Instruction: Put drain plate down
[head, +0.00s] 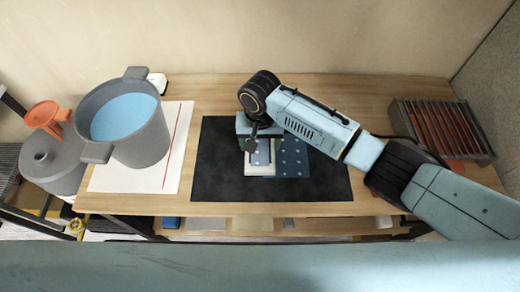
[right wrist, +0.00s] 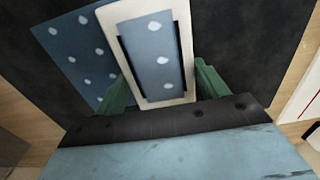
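A pale rectangular plate or frame (right wrist: 122,14) has a blue, white-dotted middle with dark side edges. It shows in the head view (head: 261,171) at the mat's middle. I cannot tell for sure whether this is the drain plate. My right gripper (head: 260,148) is low over it. In the right wrist view, the green fingers of the gripper (right wrist: 163,85) stand wide apart, one at each long side of the pale plate. Whether they touch it is unclear. A blue dotted sheet (head: 293,162) lies beside it and shows in the wrist view (right wrist: 72,58). My left gripper is not in view.
The black mat (head: 220,177) lies on a wooden table (head: 330,90). A grey pot of blue liquid (head: 142,148) stands left on a white sheet (head: 183,135). A slatted rack (head: 442,129) sits at the right. A grey canister (head: 57,165) and orange funnel (head: 46,115) are far left.

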